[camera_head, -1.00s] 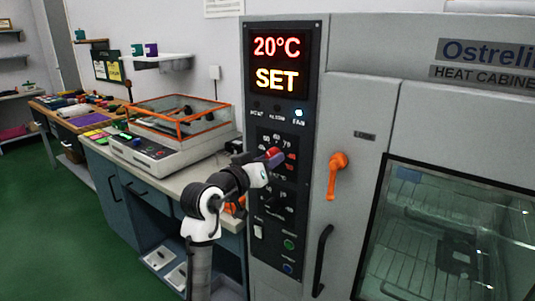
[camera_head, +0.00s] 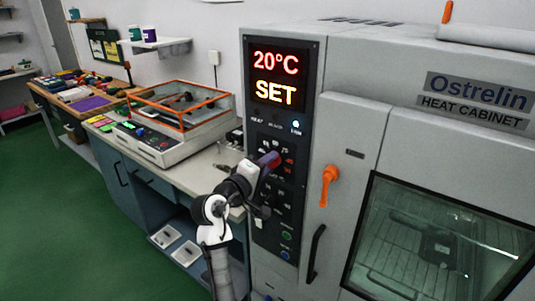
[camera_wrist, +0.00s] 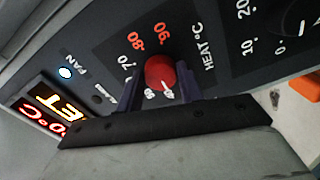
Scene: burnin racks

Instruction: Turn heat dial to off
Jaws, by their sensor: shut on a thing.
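The red heat dial (camera_wrist: 160,72) is on the dark control panel of the heat cabinet, beside the label HEAT °C. A white pointer mark on it faces my palm, near small numbers that are partly hidden. My gripper (camera_wrist: 159,88) has one dark finger on each side of the dial and is shut on it. In the head view my gripper (camera_head: 270,160) reaches the panel from the left and covers the dial. The display (camera_head: 276,78) above reads 20°C SET.
A second dial (camera_wrist: 300,18) with a minutes-like scale is beside the heat dial. A lit fan lamp (camera_head: 296,124) is above. The orange door handle (camera_head: 329,184) and glass door (camera_head: 440,245) are to the right. A bench with an orange-framed case (camera_head: 180,105) is to the left.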

